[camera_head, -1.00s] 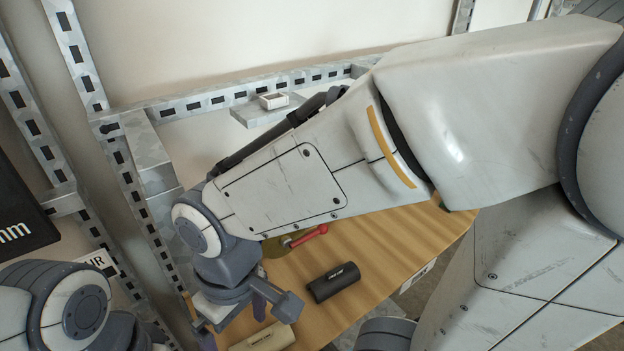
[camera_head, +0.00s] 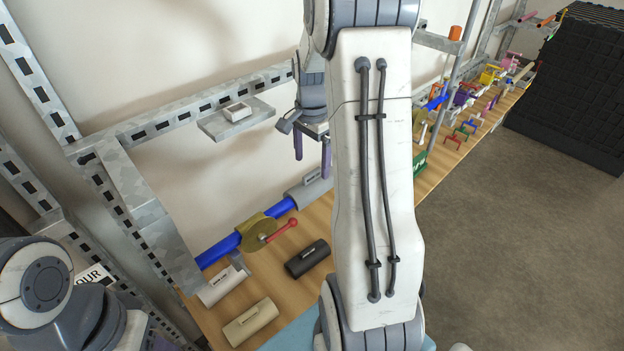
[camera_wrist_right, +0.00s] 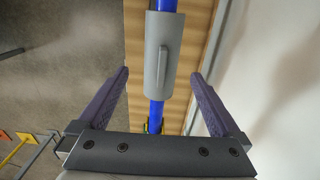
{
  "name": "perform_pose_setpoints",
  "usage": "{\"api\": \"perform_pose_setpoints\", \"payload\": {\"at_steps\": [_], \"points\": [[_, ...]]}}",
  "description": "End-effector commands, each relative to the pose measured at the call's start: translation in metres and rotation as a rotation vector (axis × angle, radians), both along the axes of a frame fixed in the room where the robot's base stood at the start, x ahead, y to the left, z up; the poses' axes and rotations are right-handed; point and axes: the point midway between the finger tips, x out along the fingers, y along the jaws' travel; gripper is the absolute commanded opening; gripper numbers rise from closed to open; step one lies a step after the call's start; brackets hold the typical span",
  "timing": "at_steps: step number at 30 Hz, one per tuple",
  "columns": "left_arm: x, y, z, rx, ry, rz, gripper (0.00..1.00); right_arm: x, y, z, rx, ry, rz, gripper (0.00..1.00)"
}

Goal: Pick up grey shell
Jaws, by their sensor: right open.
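The grey shell (camera_head: 309,187) sits on the blue pipe at the back edge of the wooden bench in the head view. In the right wrist view the grey shell (camera_wrist_right: 161,62), with a raised handle, lies over the blue pipe (camera_wrist_right: 155,112). My right gripper (camera_head: 312,164) is above the shell with its purple fingers pointing down. It is open and empty; in the wrist view its fingers (camera_wrist_right: 160,80) stand either side of the shell's line, apart from it. My left arm is at the lower left of the head view, its gripper mostly cut off.
A yellow-brown valve with a red handle (camera_head: 283,231) is on the blue pipe. A black shell (camera_head: 307,259), a white shell (camera_head: 219,285) and a beige shell (camera_head: 251,321) lie on the bench. A metal shelf (camera_head: 235,121) juts out left of my right gripper.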

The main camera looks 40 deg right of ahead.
Motion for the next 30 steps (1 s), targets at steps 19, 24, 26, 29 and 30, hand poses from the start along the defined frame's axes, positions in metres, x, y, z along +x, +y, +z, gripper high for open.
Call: {"api": "perform_pose_setpoints", "payload": {"at_steps": [19,24,26,29,30], "points": [[0.000,0.000,0.028,0.000,0.000,-0.003,0.50,0.003,-0.003,-0.070,0.001,0.001,0.004,1.00],[0.000,0.000,0.028,0.000,0.000,-0.003,0.50,0.003,-0.003,-0.073,-0.001,-0.002,0.004,1.00],[0.000,0.000,0.028,0.000,0.000,-0.003,0.50,0.003,-0.003,-0.073,-0.001,-0.002,0.004,1.00],[0.000,0.000,0.028,0.000,0.000,-0.003,0.50,0.003,-0.003,-0.073,-0.001,-0.002,0.004,0.69],[0.000,0.000,0.028,0.000,0.000,-0.003,0.50,0.003,-0.003,-0.073,-0.001,-0.002,0.004,0.54]]}}
